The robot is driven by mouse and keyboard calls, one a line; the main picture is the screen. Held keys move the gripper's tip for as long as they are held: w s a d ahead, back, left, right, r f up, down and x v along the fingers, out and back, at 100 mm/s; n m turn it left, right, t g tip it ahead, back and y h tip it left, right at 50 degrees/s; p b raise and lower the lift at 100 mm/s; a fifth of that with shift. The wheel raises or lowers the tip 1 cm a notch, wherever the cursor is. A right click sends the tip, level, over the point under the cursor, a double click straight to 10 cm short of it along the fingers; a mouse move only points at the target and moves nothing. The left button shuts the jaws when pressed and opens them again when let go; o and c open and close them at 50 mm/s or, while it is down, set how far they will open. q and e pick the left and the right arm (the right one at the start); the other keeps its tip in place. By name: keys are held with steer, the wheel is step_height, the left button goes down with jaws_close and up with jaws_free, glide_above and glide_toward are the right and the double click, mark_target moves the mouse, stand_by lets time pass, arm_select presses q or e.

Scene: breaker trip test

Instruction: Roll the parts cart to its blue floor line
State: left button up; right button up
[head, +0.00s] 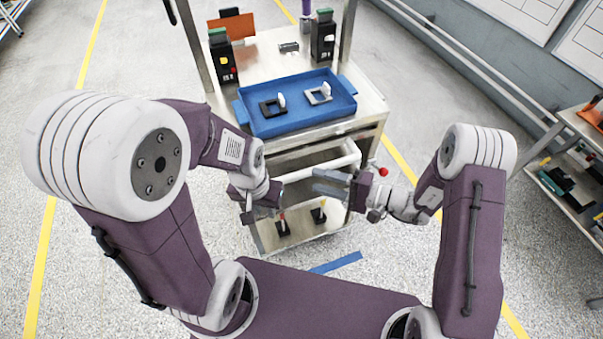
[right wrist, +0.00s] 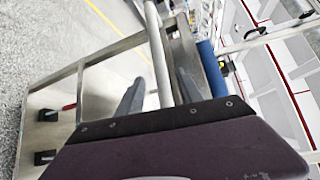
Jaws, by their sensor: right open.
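The parts cart (head: 365,112) stands in front of me, with a pale push handle (head: 345,158) on its near side. The handle also shows in the right wrist view (right wrist: 157,52). My right gripper (head: 318,182) is open at the handle; in the right wrist view the bar appears between its two fingers (right wrist: 160,95), with no grip on it. My left gripper (head: 262,203) is by the handle's left end; its jaws are too hidden to read. A short blue floor line (head: 336,263) lies on the floor, on my side of the cart's lower shelf.
A blue tray (head: 262,128) with a black and a white part sits on the cart top, with breaker-like devices behind it. Yellow lines (head: 45,250) run along the floor on both sides. A shelf rack (head: 560,190) stands right. Floor left of the cart is clear.

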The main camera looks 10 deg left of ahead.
mark_target(304, 177)
steer(key=x, duration=0.6)
steer(key=shift+a+p, duration=0.1)
steer(key=shift+p, duration=0.25)
steer(key=shift+a, duration=0.2)
steer(key=shift+w+f, duration=0.1)
steer(key=shift+w, duration=0.05)
jaws_close()
stand_by(0.5)
